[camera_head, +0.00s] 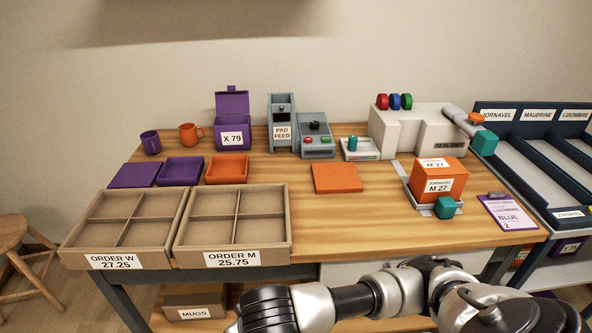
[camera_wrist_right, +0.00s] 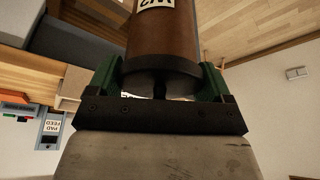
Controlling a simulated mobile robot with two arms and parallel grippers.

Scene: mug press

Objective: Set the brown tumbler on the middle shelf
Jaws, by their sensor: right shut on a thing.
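The brown tumbler (camera_wrist_right: 163,35) shows in the right wrist view, with a white label and a dark band at the end nearest the camera. My right gripper (camera_wrist_right: 160,78) is shut on it, with one green finger on each side. The tumbler's far end runs out of the picture. My arm crosses the bottom of the head view, but neither gripper shows there. I cannot make out a middle shelf in either view.
The wooden table (camera_head: 330,230) holds the ORDER W tray (camera_head: 112,263), the ORDER M tray (camera_head: 230,259), orange box (camera_head: 438,178), grey press (camera_head: 400,130) and purple and orange mugs. A lane rack (camera_head: 535,130) stands at right. A MUGS box (camera_head: 195,305) sits under the table.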

